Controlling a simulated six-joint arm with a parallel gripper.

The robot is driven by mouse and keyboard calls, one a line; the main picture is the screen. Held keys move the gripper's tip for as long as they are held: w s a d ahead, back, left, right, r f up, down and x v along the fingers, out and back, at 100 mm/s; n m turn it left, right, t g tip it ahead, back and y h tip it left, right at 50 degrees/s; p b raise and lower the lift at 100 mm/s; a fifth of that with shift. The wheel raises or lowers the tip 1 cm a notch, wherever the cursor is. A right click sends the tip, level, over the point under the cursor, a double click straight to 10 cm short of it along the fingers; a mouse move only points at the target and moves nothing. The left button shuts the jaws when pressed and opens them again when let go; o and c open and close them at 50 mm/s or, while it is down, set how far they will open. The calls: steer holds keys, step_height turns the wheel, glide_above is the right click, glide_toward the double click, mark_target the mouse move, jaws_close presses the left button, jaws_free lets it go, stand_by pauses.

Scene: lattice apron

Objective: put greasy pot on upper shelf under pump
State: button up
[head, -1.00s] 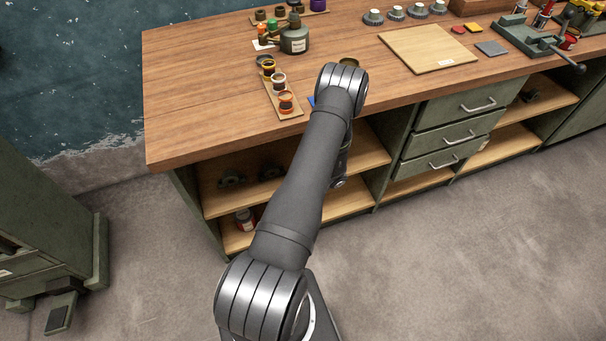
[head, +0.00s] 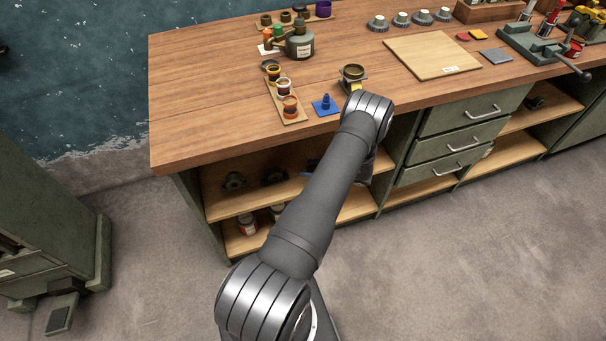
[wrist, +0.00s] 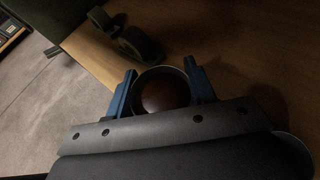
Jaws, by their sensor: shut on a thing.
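In the wrist view, my gripper (wrist: 161,73) has its blue fingers closed around a round pot (wrist: 166,92) with a pale rim and a dark brown inside. In the head view, the upper shelf (head: 240,203) is the wooden board under the left part of the bench. My forearm covers most of my gripper there; a bit of blue shows beside it near this shelf. I cannot tell whether the pot touches the shelf. A grey-green can with a spout (head: 299,46), possibly the pump, stands on the benchtop above.
Two dark wheel-like parts (head: 233,181) stand on the upper shelf; they also show in the wrist view (wrist: 136,43). The benchtop overhangs the shelves. Drawers (head: 462,143) lie to the right.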

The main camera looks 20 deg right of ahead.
steer(key=x, duration=0.4)
steer(key=shift+w+d+f, duration=0.2)
steer(key=shift+d+f, duration=0.05)
steer(key=shift+f, duration=2.1)
steer(key=o, duration=1.1)
steer(key=shift+f, duration=0.15)
steer(key=shift+c, duration=0.2)
steer(key=shift+s+d+r, duration=0.15)
steer(key=shift+r, duration=0.1)
steer(key=v, duration=1.1)
steer(key=shift+s, duration=0.15)
steer(key=shift+d+r, duration=0.1)
